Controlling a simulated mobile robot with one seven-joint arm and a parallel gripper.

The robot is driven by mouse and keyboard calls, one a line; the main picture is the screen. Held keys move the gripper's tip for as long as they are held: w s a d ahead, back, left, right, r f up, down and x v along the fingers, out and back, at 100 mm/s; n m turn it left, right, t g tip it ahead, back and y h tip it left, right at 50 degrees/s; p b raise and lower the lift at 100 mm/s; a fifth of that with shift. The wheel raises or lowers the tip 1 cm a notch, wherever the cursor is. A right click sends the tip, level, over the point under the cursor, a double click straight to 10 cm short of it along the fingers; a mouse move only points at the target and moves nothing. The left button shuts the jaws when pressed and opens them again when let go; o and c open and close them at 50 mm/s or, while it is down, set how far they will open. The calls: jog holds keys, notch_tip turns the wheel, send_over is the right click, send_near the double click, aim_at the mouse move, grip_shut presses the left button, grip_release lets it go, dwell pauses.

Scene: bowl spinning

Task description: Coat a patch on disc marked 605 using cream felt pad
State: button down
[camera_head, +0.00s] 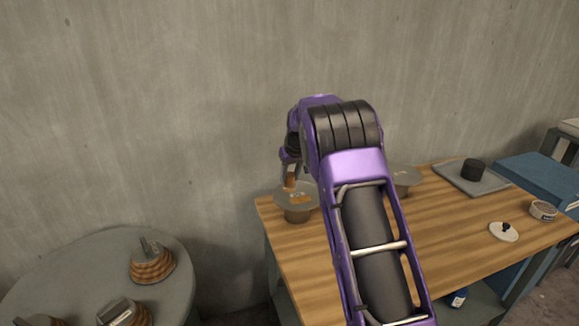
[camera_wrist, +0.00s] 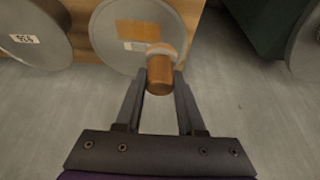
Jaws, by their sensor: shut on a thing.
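My gripper (camera_wrist: 160,88) is shut on the felt pad's brown wooden handle (camera_wrist: 160,76). The cream felt pad (camera_wrist: 161,49) shows as a pale rim at the handle's far end, over a grey disc (camera_wrist: 108,50). I cannot tell whether it touches the disc. That disc has an orange-brown patch and a small yellowish rectangle; I cannot read a number on it. In the head view my gripper (camera_head: 290,178) is at this disc (camera_head: 283,197), at the table's left end. Another grey disc (camera_wrist: 25,52) with a white number label lies left in the wrist view.
A second disc (camera_head: 404,172) stands behind my arm on the wooden table (camera_head: 450,235). A grey tray with a black cylinder (camera_head: 474,169), a white lid (camera_head: 503,232) and a small tin (camera_head: 543,210) are to the right.

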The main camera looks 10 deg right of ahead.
jog(key=shift+r, duration=1.35)
